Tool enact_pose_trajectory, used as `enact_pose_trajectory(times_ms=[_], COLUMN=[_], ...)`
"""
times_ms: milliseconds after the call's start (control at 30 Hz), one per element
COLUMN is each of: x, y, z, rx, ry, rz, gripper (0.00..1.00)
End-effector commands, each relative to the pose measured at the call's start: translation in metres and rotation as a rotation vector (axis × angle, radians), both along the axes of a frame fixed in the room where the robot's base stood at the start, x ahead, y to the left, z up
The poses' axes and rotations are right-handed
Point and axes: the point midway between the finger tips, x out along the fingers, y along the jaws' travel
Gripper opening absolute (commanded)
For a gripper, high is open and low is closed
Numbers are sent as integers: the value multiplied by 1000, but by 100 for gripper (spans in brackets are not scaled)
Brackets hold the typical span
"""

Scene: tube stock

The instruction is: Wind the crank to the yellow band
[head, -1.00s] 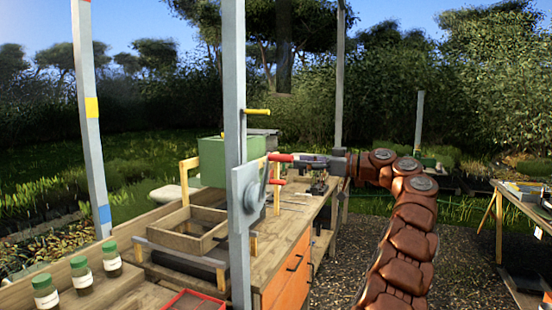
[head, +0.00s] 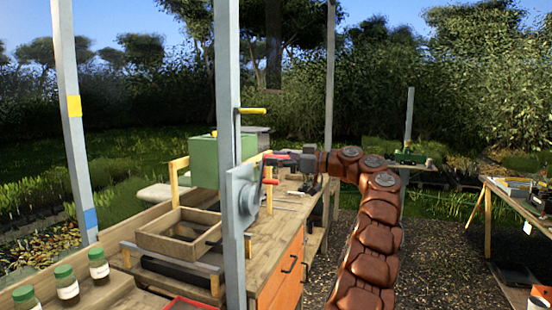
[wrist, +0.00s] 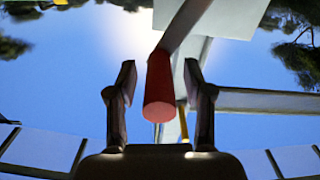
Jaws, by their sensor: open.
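The crank has a grey plate-like housing (head: 243,200) on the near grey post. Its red handle (head: 279,158) sticks out to the right, and in the wrist view the red handle (wrist: 159,92) hangs between my fingers. My gripper (head: 294,158) is at the handle's outer end; in the wrist view my gripper (wrist: 160,68) is open, one finger on each side, with visible gaps. A smaller red knob (head: 270,182) sits below the handle. The yellow band (head: 74,106) is on the left post, above a blue band (head: 90,217).
A yellow peg (head: 252,110) juts from the near post above the crank. The wooden bench (head: 270,255) below holds a wooden tray (head: 150,243), a green box (head: 204,160) and lidded jars (head: 67,284). Another table (head: 515,197) stands at the right, with gravel between.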

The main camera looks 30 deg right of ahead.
Motion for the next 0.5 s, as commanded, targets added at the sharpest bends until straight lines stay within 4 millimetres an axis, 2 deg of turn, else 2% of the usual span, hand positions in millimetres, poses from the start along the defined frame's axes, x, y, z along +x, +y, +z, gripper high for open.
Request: enact_pose_trajectory(times_ms=[367,500], x=[5,5], y=[2,2], z=[0,0], rx=[0,0], ry=[0,0], rz=[-3,-3], gripper=[52,40])
